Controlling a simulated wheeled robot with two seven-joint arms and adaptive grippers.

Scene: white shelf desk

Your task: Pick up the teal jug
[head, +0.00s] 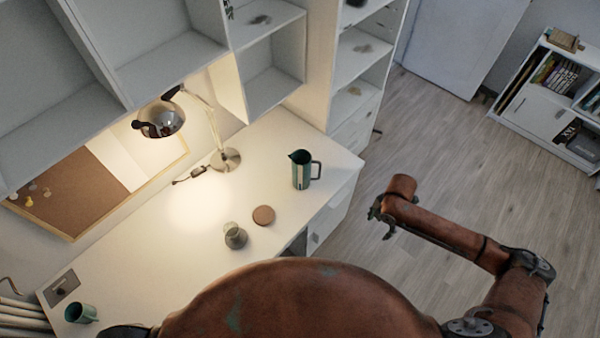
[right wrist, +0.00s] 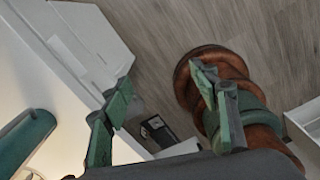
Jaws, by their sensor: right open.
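The teal jug (head: 301,171) stands upright on the white desk near its right edge, with its dark handle facing right. In the right wrist view, a teal rounded body that looks like the jug (right wrist: 24,143) is cut off at the left edge. My right gripper (head: 380,212) is off the desk's right side, over the floor, right of and apart from the jug. Its two green fingers are spread with nothing between them in the right wrist view (right wrist: 163,88). My left gripper is not in view.
The desk (head: 195,262) also holds a round brown coaster (head: 264,215), a small glass carafe (head: 235,236), a lit lamp (head: 162,118) and a teal cup (head: 81,313). White shelves (head: 270,85) rise behind the jug. Open wood floor (head: 430,140) lies right of the desk.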

